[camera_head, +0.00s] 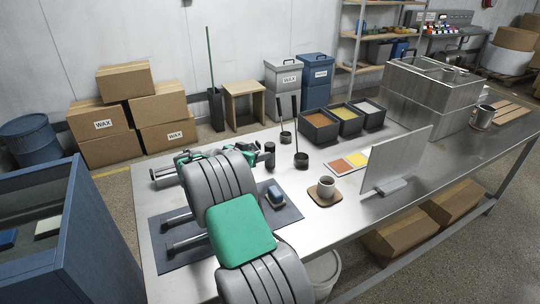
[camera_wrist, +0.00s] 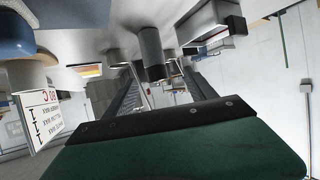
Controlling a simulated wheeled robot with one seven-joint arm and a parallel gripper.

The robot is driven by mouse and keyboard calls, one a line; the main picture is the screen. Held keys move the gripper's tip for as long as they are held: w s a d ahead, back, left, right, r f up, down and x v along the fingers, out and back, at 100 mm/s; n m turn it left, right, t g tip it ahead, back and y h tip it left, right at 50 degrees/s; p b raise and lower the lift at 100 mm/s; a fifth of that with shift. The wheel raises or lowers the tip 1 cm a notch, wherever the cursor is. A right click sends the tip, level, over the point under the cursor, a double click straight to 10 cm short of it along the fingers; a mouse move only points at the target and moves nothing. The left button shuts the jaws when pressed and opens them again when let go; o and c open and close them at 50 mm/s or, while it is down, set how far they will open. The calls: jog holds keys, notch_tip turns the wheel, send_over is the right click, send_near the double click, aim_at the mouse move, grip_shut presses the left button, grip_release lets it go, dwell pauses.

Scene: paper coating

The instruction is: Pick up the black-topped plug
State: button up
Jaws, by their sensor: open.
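The black-topped plug (camera_head: 270,162) appears to be the short upright piece with a dark cap on the metal table, just right of my gripper in the head view. In the wrist view, which looks turned over, a grey cylinder with a black end (camera_wrist: 151,52) shows beyond and between my fingers, apparently the same plug. My gripper (camera_head: 248,152) is open, with its green and black parts close beside the plug and partly hidden by my grey arm. In the wrist view, my two dark fingers (camera_wrist: 160,92) reach forward with nothing between them.
Two dark cups with tall handles (camera_head: 301,160) stand right of the plug.

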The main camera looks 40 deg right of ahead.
aim_at(267, 150)
jog(key=x, duration=0.2)
jog(key=p+x, duration=0.1)
jog(key=x, duration=0.2)
jog(key=s+p+x, duration=0.1)
jog(key=x, duration=0.2)
jog(key=shift+d+r, duration=0.2)
jog(key=shift+r, duration=0.05)
jog(key=shift+d+f, duration=0.2)
jog(key=shift+d, duration=0.1)
jog(key=shift+c, duration=0.5)
jog(key=shift+w, duration=0.1)
grip_shut()
